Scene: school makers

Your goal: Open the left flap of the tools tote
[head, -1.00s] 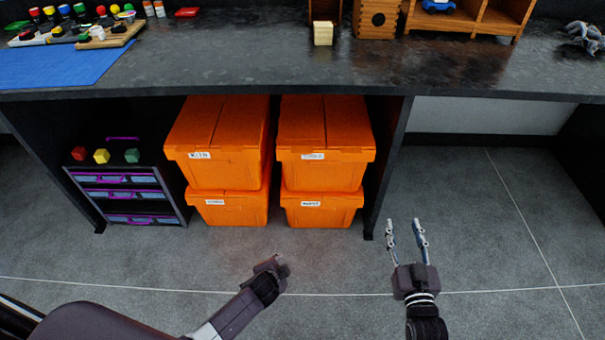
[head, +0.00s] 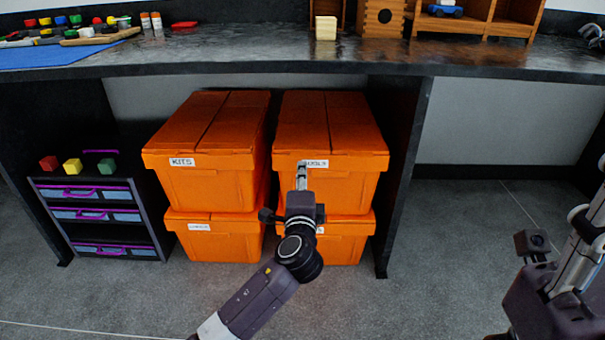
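The tools tote (head: 350,172) is the orange lidded box at the upper right of the stack under the bench, with a white label reading TOOLS. Its left flap (head: 300,120) and right flap (head: 352,122) both lie flat and shut, meeting at a seam. My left gripper (head: 302,172) is in front of the tote's front face, its fingers pointing up just below the left flap's front edge and overlapping the label. I see the fingers edge-on, so their gap and any contact are unclear. My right gripper (head: 580,230) is at the right edge, its fingertips cut off.
The kits tote (head: 205,185) stands close on the left, also shut. Two more orange totes lie beneath. A drawer unit (head: 100,215) with coloured blocks stands at the left. The bench top (head: 250,60) overhangs the totes, and a dark panel (head: 395,180) borders them on the right.

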